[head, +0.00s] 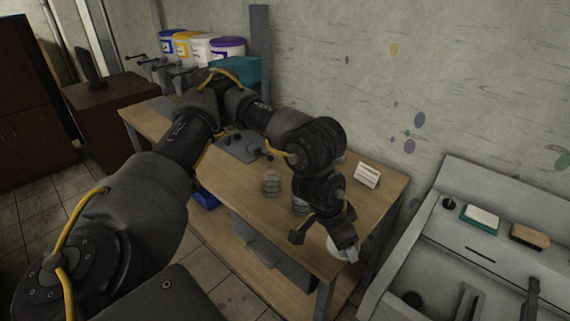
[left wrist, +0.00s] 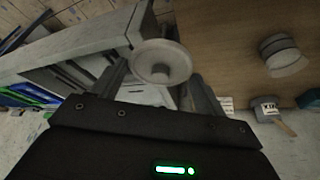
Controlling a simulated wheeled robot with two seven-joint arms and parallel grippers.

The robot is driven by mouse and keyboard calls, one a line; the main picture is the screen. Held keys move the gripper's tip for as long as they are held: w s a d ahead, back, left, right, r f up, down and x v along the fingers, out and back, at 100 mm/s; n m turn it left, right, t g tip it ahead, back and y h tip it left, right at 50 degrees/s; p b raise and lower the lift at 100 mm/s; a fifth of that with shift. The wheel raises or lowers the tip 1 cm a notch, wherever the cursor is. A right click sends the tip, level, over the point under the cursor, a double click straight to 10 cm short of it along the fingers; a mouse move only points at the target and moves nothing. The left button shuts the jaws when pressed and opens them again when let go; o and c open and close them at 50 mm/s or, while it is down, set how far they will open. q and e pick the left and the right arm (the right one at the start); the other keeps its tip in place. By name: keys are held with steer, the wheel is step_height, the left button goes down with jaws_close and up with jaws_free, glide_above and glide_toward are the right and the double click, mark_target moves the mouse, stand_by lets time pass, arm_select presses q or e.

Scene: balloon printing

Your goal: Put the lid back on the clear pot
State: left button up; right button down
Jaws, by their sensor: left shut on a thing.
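My left gripper (head: 343,243) is over the near right end of the wooden table (head: 225,188). It is shut on a pale round lid (left wrist: 160,62), held between the fingers in the left wrist view. Only part of the lid (head: 352,254) shows in the head view. Two clear pots stand on the table: one (head: 271,183) in plain sight, the other (head: 299,207) partly hidden by my left arm. A pot (left wrist: 283,55) also shows at the upper right of the left wrist view, apart from the lid. I cannot tell which of the two it is.
A small white card (head: 367,175) stands near the table's right back edge. Several paint buckets (head: 228,48) stand at the back. A grey sink unit (head: 448,235) with sponges is at the right, across a narrow gap.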

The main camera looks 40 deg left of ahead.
arm_select(q)
steer(key=w+a+r+n+y+p, duration=0.25)
steer(key=w+a+n+p, duration=0.45)
steer(key=w, duration=0.6)
steer(key=a+f+n+p, duration=0.2)
steer(key=a+f, duration=0.1)
steer(key=a, duration=1.3)
step_height(320, 180, down, 7)
steer(key=b, duration=0.6)
steer(key=shift+w+a+y, duration=0.25)
steer(key=shift+w+y, duration=0.15)
steer(key=shift+y, duration=0.05)
steer(key=shift+r+p, duration=0.1)
steer(key=shift+p, duration=0.2)
steer(key=shift+s, duration=0.15)
steer(key=shift+p, duration=0.35)
